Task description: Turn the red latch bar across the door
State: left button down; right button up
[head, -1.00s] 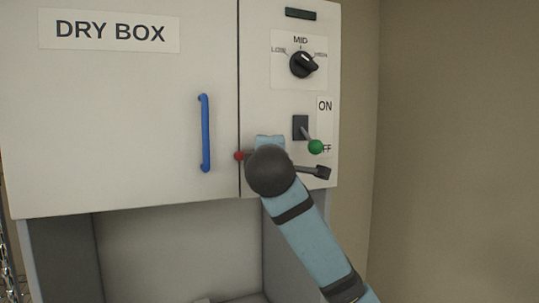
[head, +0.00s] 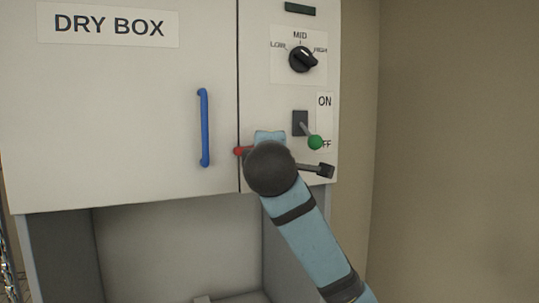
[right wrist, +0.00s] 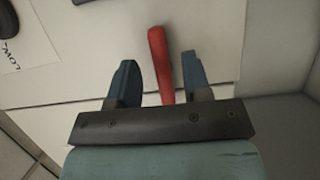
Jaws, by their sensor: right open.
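The red latch bar (right wrist: 160,62) shows in the right wrist view between the two fingers of my right gripper (right wrist: 159,66). The fingers are open, with a gap visible on each side of the bar. In the head view only the red end of the latch bar (head: 239,151) shows, at the seam beside the door; my right arm hides the rest. The white door (head: 120,120) looks closed and bears a DRY BOX label and a blue upright handle (head: 204,128). My right gripper's fingertips are hidden in the head view. My left gripper is not in view.
On the panel right of the seam are a black knob (head: 303,59) pointing toward HIGH and a lever with a green ball (head: 315,142) by OFF, close to my right wrist. A dark green strip (head: 300,9) sits above. An open bay (head: 180,250) lies below.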

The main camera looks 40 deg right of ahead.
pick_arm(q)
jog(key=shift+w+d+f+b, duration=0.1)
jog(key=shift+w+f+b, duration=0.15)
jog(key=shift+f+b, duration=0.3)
pick_arm(e)
jog(key=v, duration=1.1)
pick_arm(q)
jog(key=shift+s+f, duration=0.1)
